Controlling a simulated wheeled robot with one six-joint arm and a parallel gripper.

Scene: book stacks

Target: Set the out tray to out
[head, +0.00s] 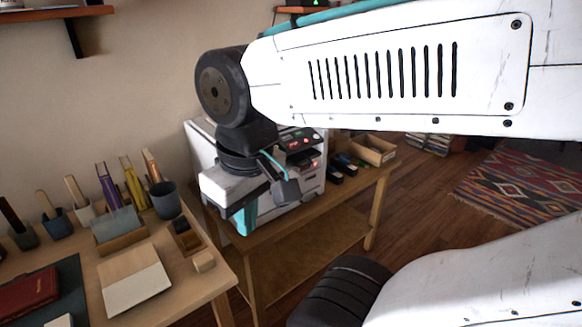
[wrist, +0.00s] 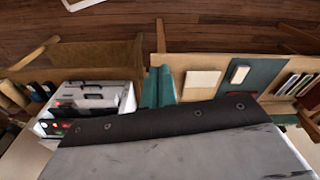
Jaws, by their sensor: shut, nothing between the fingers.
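A white office machine (head: 310,187) with a dark control panel and red lights stands on a wooden table. My arm hides its left part in the head view. In the wrist view the machine (wrist: 122,92) is on the left, with dark slots in its face. I cannot make out for sure which part is the out tray, or its position. My gripper (head: 244,218) has teal fingers and hangs in front of the machine's left side. Its fingers also show in the wrist view (wrist: 158,88), shut and empty, to the right of the machine. I see no clear contact.
A desk (head: 215,270) at the left holds pencil cups, books and a pale pad (head: 135,280). An open wooden box (head: 373,150) and small dark items stand right of the machine. A patterned rug (head: 520,190) lies on the floor, with books behind it.

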